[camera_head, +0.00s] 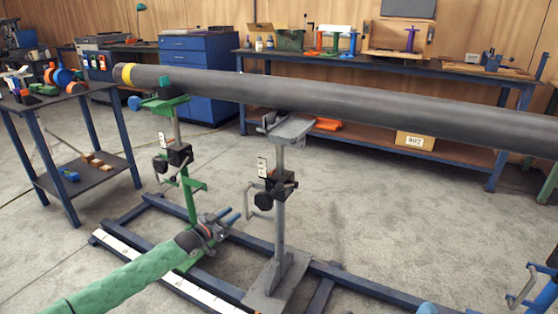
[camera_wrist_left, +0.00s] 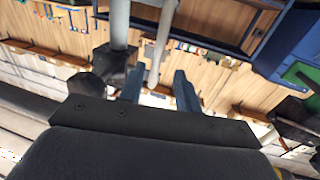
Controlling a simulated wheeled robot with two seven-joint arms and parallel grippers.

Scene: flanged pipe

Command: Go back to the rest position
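My left gripper (camera_head: 230,219) is low in front of the pipe stands, at the end of my green left arm. Its two blue fingers also show in the left wrist view (camera_wrist_left: 159,88); they are spread apart with nothing held between them. A grey post shows beyond them there. The long dark grey pipe (camera_head: 330,100), with a yellow band near its left end, lies across a green stand (camera_head: 188,190) and a grey stand (camera_head: 280,200). My left gripper is below the pipe, between the two stands in the picture. My right gripper does not show.
Blue floor rails (camera_head: 345,279) carry the stands. A side table (camera_head: 98,87) with colored parts stands at the left. A blue cabinet (camera_head: 198,50) and a long workbench (camera_head: 460,70) line the back. A blue and grey bracket (camera_head: 522,287) shows at the lower right.

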